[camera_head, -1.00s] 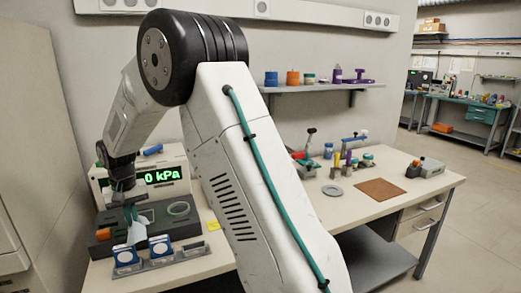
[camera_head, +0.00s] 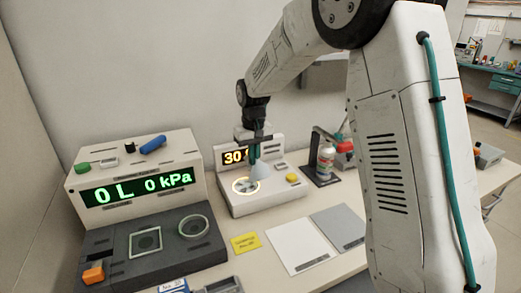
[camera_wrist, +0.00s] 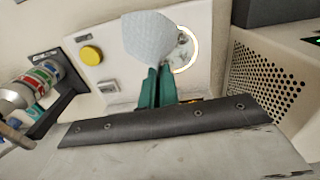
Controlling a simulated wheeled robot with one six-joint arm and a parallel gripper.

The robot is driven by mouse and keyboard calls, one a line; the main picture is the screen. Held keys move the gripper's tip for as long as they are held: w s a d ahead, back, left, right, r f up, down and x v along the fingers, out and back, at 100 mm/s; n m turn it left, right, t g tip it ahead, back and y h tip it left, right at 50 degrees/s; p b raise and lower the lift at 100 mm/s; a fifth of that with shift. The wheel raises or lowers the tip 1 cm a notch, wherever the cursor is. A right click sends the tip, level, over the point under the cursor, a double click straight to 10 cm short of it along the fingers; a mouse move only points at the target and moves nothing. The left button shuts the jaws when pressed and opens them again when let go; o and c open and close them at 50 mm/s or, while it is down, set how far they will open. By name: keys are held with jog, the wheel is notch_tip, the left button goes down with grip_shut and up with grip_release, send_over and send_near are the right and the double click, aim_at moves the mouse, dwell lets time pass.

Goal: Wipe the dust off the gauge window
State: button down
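My gripper (camera_head: 256,150) points down over a white box device (camera_head: 285,200) with an orange "30" display (camera_head: 233,157), partly hidden by the gripper. Its green fingers (camera_wrist: 157,88) are shut on a pale blue-white cloth (camera_wrist: 148,38), which also hangs below the gripper in the head view (camera_head: 258,174). A round window with a glowing ring (camera_head: 246,186) is on top of this device. The cloth is at the ring's edge and covers part of it in the wrist view (camera_wrist: 194,55). I cannot tell whether the cloth touches the window, or see dust clearly.
A box with a green "0L 0 kPa" display (camera_head: 135,189) and a dark base (camera_head: 115,245) stands left. A yellow button (camera_head: 292,178) is on the white device. White and grey plates (camera_head: 300,245) lie in front.

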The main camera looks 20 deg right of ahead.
jog(key=s+r+n, duration=0.1)
jog(key=r+n, duration=0.1)
jog(key=n, duration=0.2)
send_over(254, 190)
jog(key=shift+n, duration=0.4)
jog(key=shift+f, duration=4.5)
jog(key=c, duration=0.6)
grip_release()
jog(key=shift+f, duration=0.1)
jog(key=shift+f, duration=1)
grip_shut()
